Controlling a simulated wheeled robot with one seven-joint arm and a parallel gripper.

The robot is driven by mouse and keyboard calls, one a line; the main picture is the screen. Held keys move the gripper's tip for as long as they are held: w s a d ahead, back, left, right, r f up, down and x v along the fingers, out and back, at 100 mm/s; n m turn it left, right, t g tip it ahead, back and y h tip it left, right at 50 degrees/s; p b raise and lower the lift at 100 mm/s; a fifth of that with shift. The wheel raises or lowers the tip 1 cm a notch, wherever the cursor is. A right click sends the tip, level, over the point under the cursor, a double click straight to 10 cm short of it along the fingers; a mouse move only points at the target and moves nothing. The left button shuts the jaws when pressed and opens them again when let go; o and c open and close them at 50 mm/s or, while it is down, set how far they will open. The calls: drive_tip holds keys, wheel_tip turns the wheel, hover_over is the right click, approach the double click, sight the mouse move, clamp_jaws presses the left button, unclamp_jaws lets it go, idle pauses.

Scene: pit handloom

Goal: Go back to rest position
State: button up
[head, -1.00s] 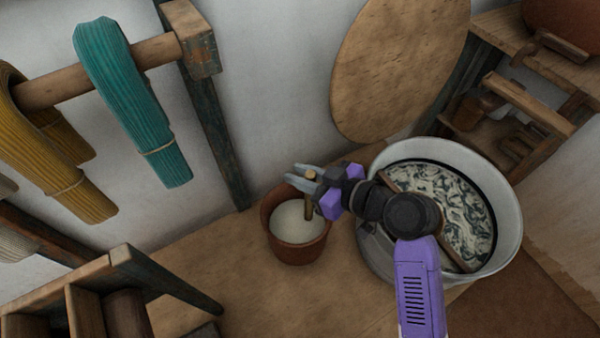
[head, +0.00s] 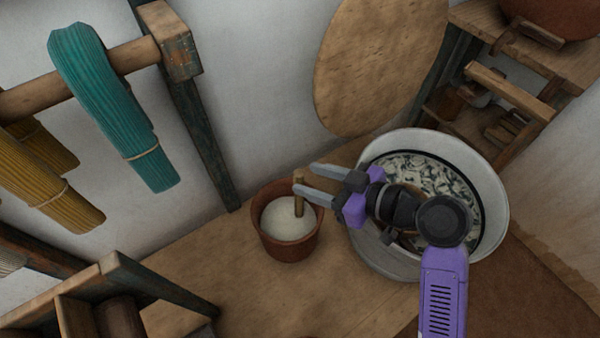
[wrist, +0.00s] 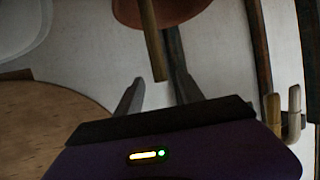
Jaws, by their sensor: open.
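My gripper (head: 312,180) is open and empty in the head view, its two fingers pointing left. It is above and to the right of a clay pot (head: 288,250) that holds white contents. A wooden handle (head: 298,195) stands up out of the pot, close to the fingertips; the jaws are not closed on it. In the wrist view the fingers (wrist: 155,95) are apart, and the wooden handle (wrist: 153,45) and part of the clay pot (wrist: 165,8) show beyond them. My wrist and forearm cover part of a large pale basin (head: 490,205).
The basin holds dark-and-white patterned contents. A round wooden board (head: 375,70) leans on the wall behind. Teal yarn (head: 120,110) and mustard yarn (head: 50,190) hang from a wooden bar (head: 25,95) at left. A wooden shelf (head: 500,85) stands at right. The bench top (head: 240,300) before the pot is bare.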

drive_tip(key=shift+s+d+r, duration=0.15)
drive_tip(key=shift+s+d, duration=0.1)
drive_tip(key=shift+d, duration=0.05)
drive_tip(key=s+d+f+m+t+h+p, duration=0.25)
drive_tip(key=s+d+m+h, duration=0.2)
drive_tip(key=s, duration=0.35)
drive_tip(key=s+d+f+m+t+h+p, duration=0.1)
drive_tip(key=s+d+f+m+t+h, duration=0.1)
drive_tip(key=s+d+f+m+h, duration=0.35)
drive_tip(key=s+d+r+m+t+h+p, duration=0.1)
drive_tip(key=s+d+r, duration=0.5)
drive_tip(key=s+r, duration=0.9)
drive_tip(key=shift+s+r+t+p, duration=0.3)
drive_tip(key=shift+s+t+p, duration=0.55)
drive_tip(key=shift+s+p, duration=0.4)
